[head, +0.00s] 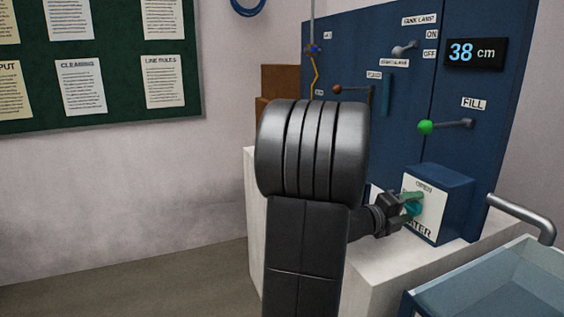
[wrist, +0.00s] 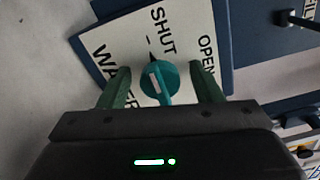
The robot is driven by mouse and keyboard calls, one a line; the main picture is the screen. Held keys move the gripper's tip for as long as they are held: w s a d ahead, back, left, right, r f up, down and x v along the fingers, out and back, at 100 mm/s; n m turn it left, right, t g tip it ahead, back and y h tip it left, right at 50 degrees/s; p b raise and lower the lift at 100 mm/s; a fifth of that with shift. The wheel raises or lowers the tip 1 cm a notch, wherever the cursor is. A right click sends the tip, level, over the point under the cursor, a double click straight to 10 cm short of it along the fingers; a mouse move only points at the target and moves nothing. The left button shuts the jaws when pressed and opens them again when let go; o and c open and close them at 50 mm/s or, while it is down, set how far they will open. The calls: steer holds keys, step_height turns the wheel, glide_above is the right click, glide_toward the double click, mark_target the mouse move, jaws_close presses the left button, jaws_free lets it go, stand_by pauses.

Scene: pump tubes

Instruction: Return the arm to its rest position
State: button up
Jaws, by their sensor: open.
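My gripper (head: 411,203) is at the front of the blue water valve box (head: 455,193). In the wrist view its two green fingers (wrist: 162,80) stand open, one on each side of a round teal knob (wrist: 160,80) with a white mark. Gaps show between the knob and both fingers. The knob sits on a white plate (wrist: 105,38) lettered SHUT, OPEN and WATER. In the head view the fingers partly cover the teal knob (head: 413,209). My dark arm stands large in the middle of the head view and hides part of the bench.
The white bench (head: 384,275) carries the valve box. Behind it stands a blue panel (head: 405,85) with levers and a display (head: 475,53) reading 38 cm. A metal pipe (head: 522,213) and a blue-rimmed tank (head: 485,283) are at right. The floor at left is clear.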

steer(key=m+b, duration=0.4)
steer(key=m, duration=0.3)
steer(key=m+b, duration=0.2)
steer(key=m, duration=0.2)
steer(key=shift+s+d+r, duration=0.1)
steer(key=shift+s, duration=0.05)
steer(key=m+b, duration=0.1)
steer(key=m, duration=0.3)
steer(key=shift+r, duration=0.1)
